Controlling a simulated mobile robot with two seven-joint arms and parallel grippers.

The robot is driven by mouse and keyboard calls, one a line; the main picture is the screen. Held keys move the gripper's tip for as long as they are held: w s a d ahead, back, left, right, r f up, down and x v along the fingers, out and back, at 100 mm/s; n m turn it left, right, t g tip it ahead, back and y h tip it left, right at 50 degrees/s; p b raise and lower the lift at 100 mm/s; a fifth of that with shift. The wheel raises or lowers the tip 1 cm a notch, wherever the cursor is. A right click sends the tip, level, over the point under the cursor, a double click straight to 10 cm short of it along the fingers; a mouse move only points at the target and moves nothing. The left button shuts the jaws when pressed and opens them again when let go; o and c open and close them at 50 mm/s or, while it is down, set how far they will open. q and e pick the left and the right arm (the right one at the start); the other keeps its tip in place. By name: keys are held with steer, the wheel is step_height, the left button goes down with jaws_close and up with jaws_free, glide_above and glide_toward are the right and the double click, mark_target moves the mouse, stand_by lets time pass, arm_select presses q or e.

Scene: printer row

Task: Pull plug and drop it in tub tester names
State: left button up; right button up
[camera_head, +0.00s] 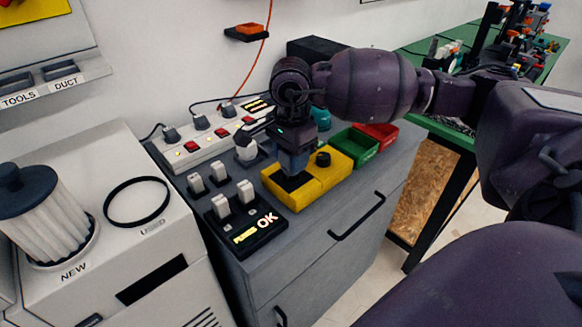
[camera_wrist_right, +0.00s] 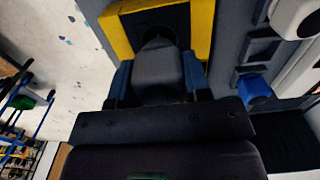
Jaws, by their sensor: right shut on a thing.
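My right gripper (camera_head: 294,166) points down over the left part of a yellow box (camera_head: 327,181), which has a black recess and a round dark knob. In the right wrist view, its two blue fingers (camera_wrist_right: 157,80) are shut on a dark grey plug (camera_wrist_right: 160,70), above or in the recess framed by the yellow box (camera_wrist_right: 203,25). I cannot tell whether the plug touches the bottom. A black tester display (camera_head: 245,238) shows a lit yellow word, too small to read surely, and "OK". A green tub (camera_head: 354,145) and a red tub (camera_head: 378,132) stand behind the yellow box. My left gripper is not in view.
A white power strip (camera_head: 215,138) with red switches and several dark plugs lies by the wall. White plugs (camera_head: 220,205) stand upright near the display. A green table (camera_head: 460,120) stands at right.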

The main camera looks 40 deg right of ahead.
steer(key=shift+r, duration=0.75)
steer(key=shift+r+p, duration=0.45)
steer(key=shift+r, duration=0.2)
